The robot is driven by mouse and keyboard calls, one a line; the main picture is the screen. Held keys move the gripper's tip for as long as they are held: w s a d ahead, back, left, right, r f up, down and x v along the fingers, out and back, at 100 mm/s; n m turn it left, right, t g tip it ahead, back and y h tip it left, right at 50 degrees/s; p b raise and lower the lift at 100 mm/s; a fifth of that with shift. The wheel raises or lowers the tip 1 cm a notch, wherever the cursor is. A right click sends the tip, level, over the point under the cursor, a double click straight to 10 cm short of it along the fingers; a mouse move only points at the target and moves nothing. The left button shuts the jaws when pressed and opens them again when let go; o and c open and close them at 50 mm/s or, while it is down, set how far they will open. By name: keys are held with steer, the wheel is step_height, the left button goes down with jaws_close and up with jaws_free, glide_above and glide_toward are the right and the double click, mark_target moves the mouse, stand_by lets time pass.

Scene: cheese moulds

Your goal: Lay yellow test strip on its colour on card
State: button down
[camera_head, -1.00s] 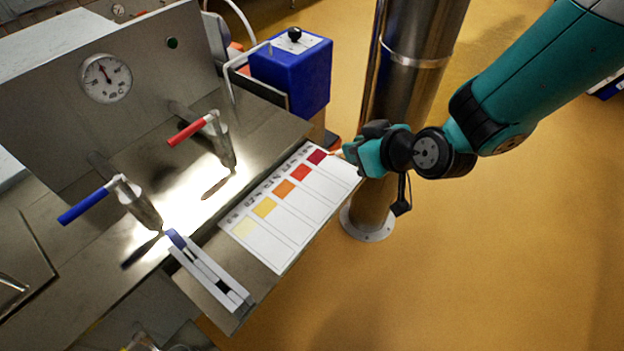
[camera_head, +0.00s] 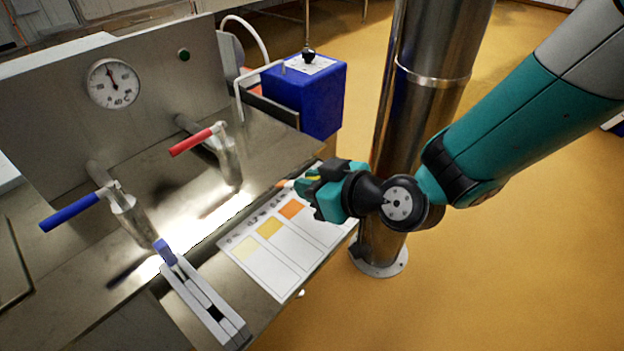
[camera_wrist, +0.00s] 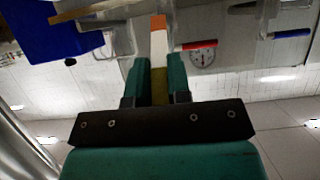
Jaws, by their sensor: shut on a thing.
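The white colour card (camera_head: 268,272) lies on the steel bench near its front right edge. Its pale yellow patch (camera_head: 245,248), yellow patch (camera_head: 269,227) and orange patch (camera_head: 291,209) show; my gripper hides the far patches. My gripper (camera_head: 308,182) is over the far end of the card, pointing left, shut on a narrow test strip (camera_wrist: 158,48). In the wrist view the strip sticks out past the fingers, pale along its length, with an orange end and an olive-yellow part between the fingers. Its orange end also shows in the head view (camera_head: 282,184).
A grey clamp-like holder with a blue top (camera_head: 205,298) stands left of the card. A red-handled tap (camera_head: 192,142) and blue-handled tap (camera_head: 75,211) are behind. A blue box (camera_head: 308,95) stands at the back, beside a steel column (camera_head: 425,90). Open floor lies to the right.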

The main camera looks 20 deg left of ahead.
steer(key=shift+f+b, duration=1.3)
steer(key=shift+f, duration=0.95)
steer(key=c, duration=1)
jaws_free()
steer(key=b+v, duration=1.2)
steer(key=v, duration=0.5)
steer(key=shift+s+d, duration=0.15)
steer(key=shift+s, duration=0.05)
